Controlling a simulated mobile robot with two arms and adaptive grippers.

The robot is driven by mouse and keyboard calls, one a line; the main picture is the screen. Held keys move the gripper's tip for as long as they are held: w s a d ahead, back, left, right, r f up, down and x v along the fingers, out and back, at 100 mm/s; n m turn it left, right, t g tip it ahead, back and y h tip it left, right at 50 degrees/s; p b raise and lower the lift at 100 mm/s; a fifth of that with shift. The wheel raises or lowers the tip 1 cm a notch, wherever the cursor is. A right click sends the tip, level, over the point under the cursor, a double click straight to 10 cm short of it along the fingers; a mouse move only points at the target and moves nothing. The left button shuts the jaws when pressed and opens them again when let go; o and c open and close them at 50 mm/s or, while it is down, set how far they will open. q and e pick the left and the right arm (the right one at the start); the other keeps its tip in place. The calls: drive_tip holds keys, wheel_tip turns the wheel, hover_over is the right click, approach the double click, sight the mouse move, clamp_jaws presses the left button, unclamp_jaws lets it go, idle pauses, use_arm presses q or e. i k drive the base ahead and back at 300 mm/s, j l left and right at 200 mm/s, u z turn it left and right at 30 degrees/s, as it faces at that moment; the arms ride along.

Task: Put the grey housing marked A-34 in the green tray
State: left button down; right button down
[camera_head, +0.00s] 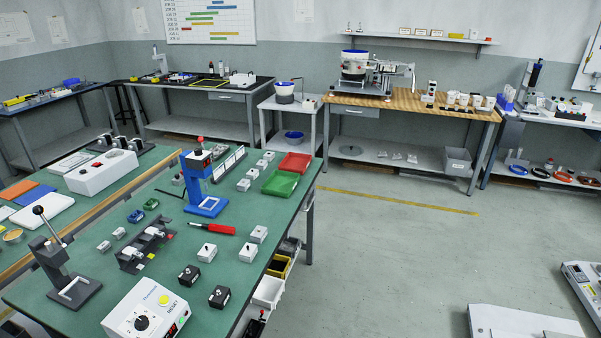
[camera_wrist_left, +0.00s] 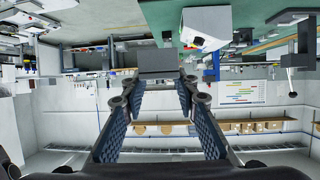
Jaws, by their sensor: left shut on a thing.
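The green tray (camera_head: 281,183) lies on the green bench top near its right edge and looks empty. My left gripper (camera_wrist_left: 158,82) is in the left wrist view, its fingers closed on the sides of a plain grey block (camera_wrist_left: 158,62), which looks like a grey housing. No marking on it can be read. In the head view neither gripper shows. Several small light grey housings stand near the tray, one of them (camera_head: 243,185) to its left. More housings (camera_head: 248,252) stand further forward; their labels are too small to read.
A red tray (camera_head: 294,163) sits just behind the green tray. A blue press (camera_head: 203,185) stands to its left. A red-handled screwdriver (camera_head: 212,228) lies in front. A white control box (camera_head: 147,312) stands at the front. The floor right of the bench is open.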

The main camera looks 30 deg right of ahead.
sight(280, 185)
drive_tip(key=i+l+z, duration=0.1)
drive_tip(key=i+l, duration=0.3)
drive_tip(key=l, duration=0.2)
drive_tip(key=i+l, duration=0.4)
drive_tip(key=l, duration=0.15)
drive_tip(key=i+l+z, duration=0.15)
drive_tip(key=i+l, duration=0.25)
drive_tip(key=l, duration=0.15)
